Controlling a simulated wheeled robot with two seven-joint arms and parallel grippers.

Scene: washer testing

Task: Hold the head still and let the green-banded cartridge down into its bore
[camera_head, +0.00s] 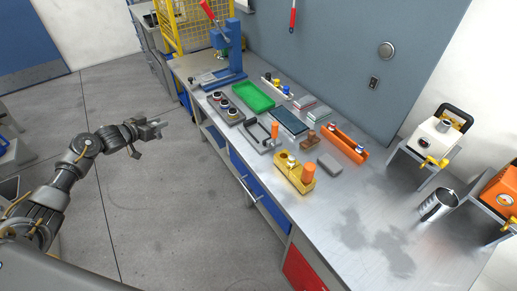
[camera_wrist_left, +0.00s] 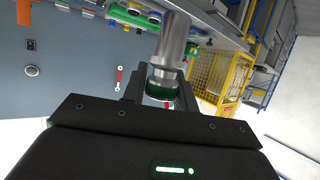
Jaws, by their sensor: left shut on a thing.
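My left gripper (camera_head: 154,130) is out over the floor, well to the left of the bench in the head view. In the left wrist view the gripper (camera_wrist_left: 160,92) is shut on a silver cylindrical cartridge (camera_wrist_left: 172,45) with a dark green band at its near end. The brass-yellow block (camera_head: 293,178), which looks like the head, sits on the bench near its front edge. My right gripper is not in view.
The metal bench (camera_head: 350,215) holds a green tray (camera_head: 254,97), a dark rack of round parts (camera_head: 225,107), an orange tray (camera_head: 345,143) and a blue press (camera_head: 228,55). A steel cup (camera_head: 437,204) and two machines stand at right. The bench's front right is clear.

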